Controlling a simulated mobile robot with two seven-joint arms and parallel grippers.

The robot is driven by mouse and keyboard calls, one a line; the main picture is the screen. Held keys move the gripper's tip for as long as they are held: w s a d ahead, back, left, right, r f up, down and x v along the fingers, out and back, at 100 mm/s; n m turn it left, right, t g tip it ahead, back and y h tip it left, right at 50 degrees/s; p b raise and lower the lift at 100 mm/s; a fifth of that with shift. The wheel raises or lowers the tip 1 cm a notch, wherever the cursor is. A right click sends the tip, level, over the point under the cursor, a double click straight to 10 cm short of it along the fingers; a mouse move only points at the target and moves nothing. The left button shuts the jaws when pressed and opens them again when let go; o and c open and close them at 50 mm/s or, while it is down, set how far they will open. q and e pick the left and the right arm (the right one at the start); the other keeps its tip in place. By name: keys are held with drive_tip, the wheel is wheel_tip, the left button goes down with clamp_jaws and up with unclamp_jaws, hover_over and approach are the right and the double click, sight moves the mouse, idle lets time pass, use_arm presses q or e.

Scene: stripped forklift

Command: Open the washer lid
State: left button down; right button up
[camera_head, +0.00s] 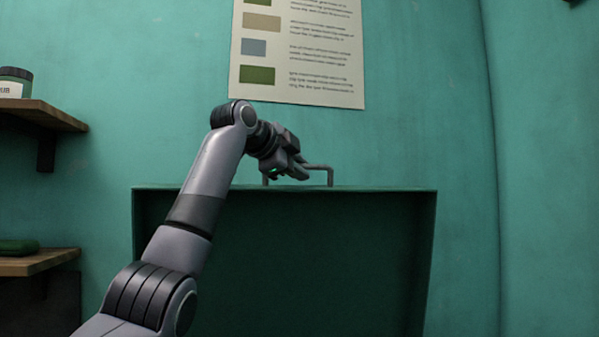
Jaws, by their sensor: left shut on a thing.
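The washer (320,260) is a dark green box in front of a teal wall. Its lid (385,188) shows only as a thin edge along the top, so I cannot tell how far it is raised. A grey bar handle (330,176) stands up from the top edge. My left gripper (298,173) is shut on the handle near its middle and left part. The fingers partly hide the handle. My right gripper is not in view.
A poster (300,50) hangs on the wall above. At the left, an upper wooden shelf (45,114) holds a jar (14,84), and a lower shelf (35,262) holds a green item (18,246). The wall right of the washer is bare.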

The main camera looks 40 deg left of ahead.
use_arm(q)
drive_tip(key=shift+w+a, duration=0.25)
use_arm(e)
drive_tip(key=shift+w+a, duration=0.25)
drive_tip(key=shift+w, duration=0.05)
use_arm(q)
drive_tip(key=c, duration=1.2)
unclamp_jaws()
drive_tip(key=shift+o, duration=0.2)
drive_tip(key=shift+s+r, duration=0.15)
drive_tip(key=shift+s, duration=0.15)
drive_tip(key=b+v, duration=0.2)
drive_tip(key=v, duration=0.4)
drive_tip(key=shift+s, duration=0.3)
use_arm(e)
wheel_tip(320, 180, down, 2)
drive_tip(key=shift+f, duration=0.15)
use_arm(q)
drive_tip(key=shift+d, duration=0.1)
